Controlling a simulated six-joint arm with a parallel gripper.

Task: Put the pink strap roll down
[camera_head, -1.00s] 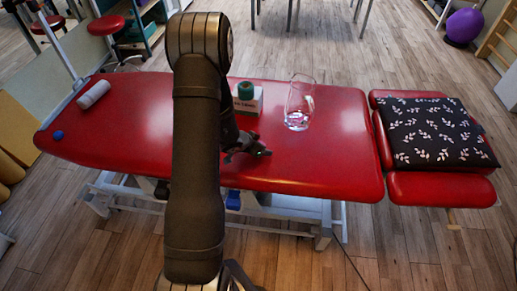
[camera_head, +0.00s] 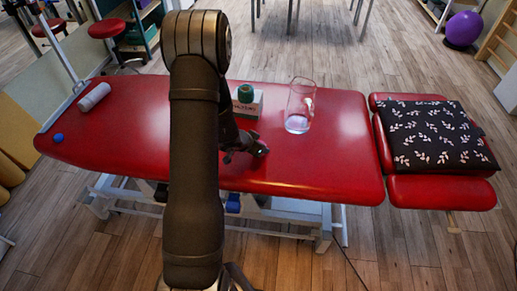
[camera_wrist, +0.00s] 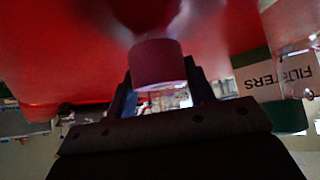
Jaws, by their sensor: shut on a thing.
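The pink strap roll (camera_wrist: 158,62) is between the two fingers of my gripper (camera_wrist: 160,95) in the wrist view, and the gripper is shut on it. The red couch top (camera_wrist: 60,50) lies beyond it, with a blurred dark pink patch beside the roll. I cannot tell whether the roll touches the couch. In the head view my gripper (camera_head: 250,152) is low over the middle of the red couch (camera_head: 315,165), near its front edge. The roll cannot be made out there.
A pale roll (camera_head: 94,97) and a blue ball (camera_head: 58,137) lie far left. The couch right of my gripper is clear.

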